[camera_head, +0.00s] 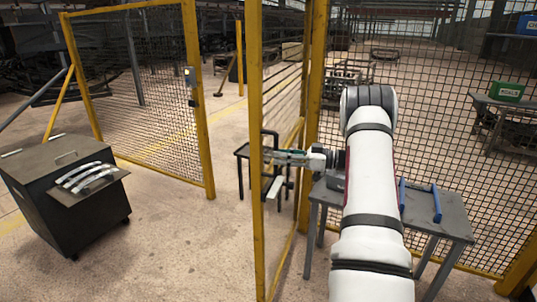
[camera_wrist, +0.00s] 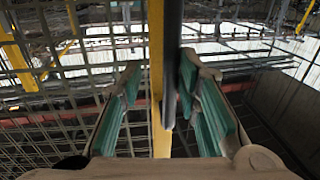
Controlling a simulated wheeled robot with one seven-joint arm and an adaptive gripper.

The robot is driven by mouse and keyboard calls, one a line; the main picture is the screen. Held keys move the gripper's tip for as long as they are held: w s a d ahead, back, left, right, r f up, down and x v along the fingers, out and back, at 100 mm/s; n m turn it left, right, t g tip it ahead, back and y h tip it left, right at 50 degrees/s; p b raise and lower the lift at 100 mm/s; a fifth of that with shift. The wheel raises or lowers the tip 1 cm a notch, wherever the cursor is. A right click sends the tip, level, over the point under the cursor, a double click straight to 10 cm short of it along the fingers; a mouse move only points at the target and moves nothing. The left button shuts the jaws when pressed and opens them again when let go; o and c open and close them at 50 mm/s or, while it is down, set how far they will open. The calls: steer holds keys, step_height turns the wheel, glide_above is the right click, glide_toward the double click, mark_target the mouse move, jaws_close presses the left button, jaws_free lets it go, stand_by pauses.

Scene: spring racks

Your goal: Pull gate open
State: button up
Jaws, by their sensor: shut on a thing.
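The gate (camera_head: 256,225) is a yellow-framed mesh panel, seen nearly edge-on in the head view. It stands swung away from the left fence post (camera_head: 203,130), with a gap between them. A black upright pull handle (camera_head: 276,140) is on the gate's frame. My gripper (camera_head: 288,156) reaches it from the right and is shut on it. In the wrist view, the green-padded fingers (camera_wrist: 160,95) stand either side of the dark handle bar (camera_wrist: 172,50), with the yellow gate frame (camera_wrist: 156,60) just behind. Exact finger contact is hard to see there.
A dark wheeled cabinet (camera_head: 60,205) stands at the left on open floor. A grey table (camera_head: 452,222) with a blue handle-like item (camera_head: 436,203) stands under my arm at the right. Mesh fence (camera_head: 440,80) runs behind it. A green box (camera_head: 507,91) lies beyond.

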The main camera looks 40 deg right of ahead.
steer(key=shift+v, duration=2.7)
steer(key=shift+w+d, duration=0.1)
steer(key=shift+d, duration=0.05)
steer(key=shift+d, duration=0.1)
steer(key=shift+o, duration=0.4)
steer(key=shift+s+d, duration=0.2)
steer(key=shift+d, duration=0.25)
steer(key=shift+s+d, duration=0.25)
steer(key=shift+d, duration=0.25)
steer(key=o, duration=0.7)
steer(key=shift+s+d+b, duration=0.25)
steer(key=shift+d+b, duration=0.05)
steer(key=shift+d, duration=0.35)
steer(key=shift+s+d+b, duration=0.3)
steer(key=shift+d, duration=0.35)
steer(key=shift+s+d+b, duration=0.25)
steer(key=shift+d+b, duration=0.05)
steer(key=shift+d, duration=0.4)
steer(key=shift+s+d, duration=0.2)
steer(key=shift+d, duration=0.4)
steer(key=c, duration=0.8)
steer(key=shift+s+d+b, duration=0.5)
steer(key=shift+d+b, duration=0.15)
steer(key=shift+d, duration=0.55)
steer(key=shift+s+d+b, duration=0.55)
steer(key=shift+d+b, duration=0.05)
steer(key=shift+d, duration=0.6)
steer(key=shift+s+d+b, duration=0.5)
steer(key=shift+d+b, duration=0.15)
steer(key=shift+d, duration=0.55)
